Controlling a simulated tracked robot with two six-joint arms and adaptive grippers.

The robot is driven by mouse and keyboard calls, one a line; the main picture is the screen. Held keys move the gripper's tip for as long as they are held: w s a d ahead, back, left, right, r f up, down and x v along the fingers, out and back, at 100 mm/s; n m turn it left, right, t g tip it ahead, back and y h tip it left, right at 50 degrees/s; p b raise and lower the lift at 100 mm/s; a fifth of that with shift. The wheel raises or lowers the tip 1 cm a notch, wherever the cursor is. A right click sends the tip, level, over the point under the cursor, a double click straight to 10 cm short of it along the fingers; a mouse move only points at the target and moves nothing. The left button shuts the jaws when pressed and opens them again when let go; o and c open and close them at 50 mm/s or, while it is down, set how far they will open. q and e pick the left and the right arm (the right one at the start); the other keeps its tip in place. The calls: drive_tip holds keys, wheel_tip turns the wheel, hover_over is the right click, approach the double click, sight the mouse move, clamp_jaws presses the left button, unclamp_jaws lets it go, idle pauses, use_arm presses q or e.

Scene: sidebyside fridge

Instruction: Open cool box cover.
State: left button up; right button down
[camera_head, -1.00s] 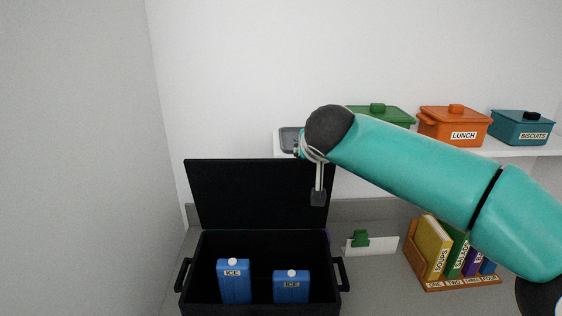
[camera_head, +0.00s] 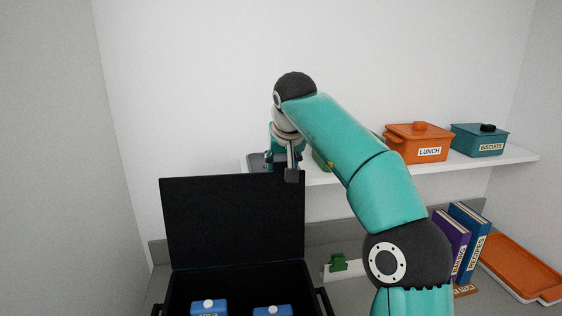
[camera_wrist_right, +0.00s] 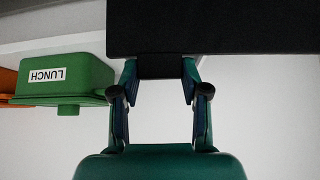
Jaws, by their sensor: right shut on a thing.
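The black cool box (camera_head: 324,302) stands low in the head view, with its black cover (camera_head: 232,222) raised roughly upright at the back. Two blue ice packs marked ICE (camera_head: 209,307) (camera_head: 272,311) show inside. My right gripper (camera_head: 289,171) is at the cover's top edge, near its right corner. In the right wrist view, the cover (camera_wrist_right: 215,27) fills the top, and my right gripper (camera_wrist_right: 160,80) is shut on its small black tab (camera_wrist_right: 160,66). The front of the box is cut off by the picture edge. My left gripper is not in view.
A white shelf (camera_head: 480,163) behind carries an orange LUNCH pot (camera_head: 417,145) and a teal BISCUITS pot (camera_head: 478,140). A green pot (camera_wrist_right: 70,82) is close beside the gripper. Books (camera_head: 468,240) and an orange tray (camera_head: 520,268) are at right.

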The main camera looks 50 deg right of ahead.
drive_tip(key=shift+w+a+f, duration=0.1)
drive_tip(key=shift+a+f, duration=0.05)
drive_tip(key=shift+f, duration=0.4)
drive_tip(key=c, duration=1)
unclamp_jaws()
drive_tip(key=o, duration=0.4)
drive_tip(key=shift+o, duration=0.2)
drive_tip(key=shift+r, duration=0.2)
drive_tip(key=shift+r, duration=0.2)
drive_tip(key=v, duration=1.1)
drive_tip(key=shift+r, duration=0.1)
